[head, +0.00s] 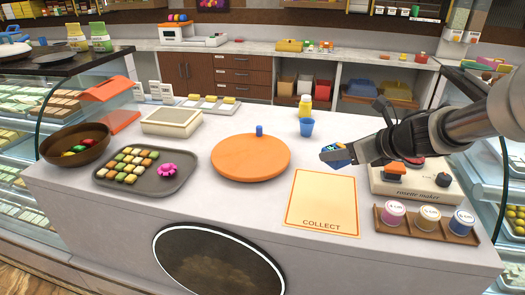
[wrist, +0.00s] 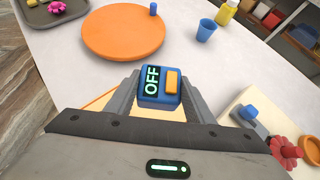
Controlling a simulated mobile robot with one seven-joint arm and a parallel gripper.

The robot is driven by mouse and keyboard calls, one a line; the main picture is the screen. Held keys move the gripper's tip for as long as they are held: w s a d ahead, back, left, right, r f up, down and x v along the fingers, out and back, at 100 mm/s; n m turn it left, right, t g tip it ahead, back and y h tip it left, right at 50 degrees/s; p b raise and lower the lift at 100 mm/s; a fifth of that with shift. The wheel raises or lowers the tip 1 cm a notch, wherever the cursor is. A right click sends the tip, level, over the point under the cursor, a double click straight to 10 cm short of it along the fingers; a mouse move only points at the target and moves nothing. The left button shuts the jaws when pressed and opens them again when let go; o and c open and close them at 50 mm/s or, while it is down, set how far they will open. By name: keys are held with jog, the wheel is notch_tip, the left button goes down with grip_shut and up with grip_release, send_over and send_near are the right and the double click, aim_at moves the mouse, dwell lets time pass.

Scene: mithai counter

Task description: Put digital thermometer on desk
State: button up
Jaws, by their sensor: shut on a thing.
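The digital thermometer (wrist: 146,98) is a small blue block with a dark display reading OFF and a yellow-orange button. It sits between the fingers of my gripper (wrist: 160,90), which is shut on it. In the head view the thermometer (head: 342,146) shows only as a small blue patch, mostly hidden by my gripper (head: 336,155). My gripper holds it over the right part of the white counter (head: 230,215), behind the COLLECT mat (head: 322,195). How high it is above the surface is hard to tell.
An orange round board (head: 250,160) with a blue peg lies left of my gripper. A blue cup (head: 306,128) and yellow bottle (head: 305,106) stand behind. A cream machine (head: 410,185) and tray of jars (head: 427,222) are at right. A sweets tray (head: 145,172) is left. The front counter is bare.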

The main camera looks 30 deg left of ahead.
aim_at(331, 192)
notch_tip(331, 192, down, 10)
jog(key=b, duration=0.3)
jog(key=shift+f, duration=0.1)
dwell(0.3)
jog(key=shift+f+b, duration=0.15)
jog(key=shift+b, duration=0.3)
jog(key=o, duration=1.1)
jog(key=shift+o, duration=0.2)
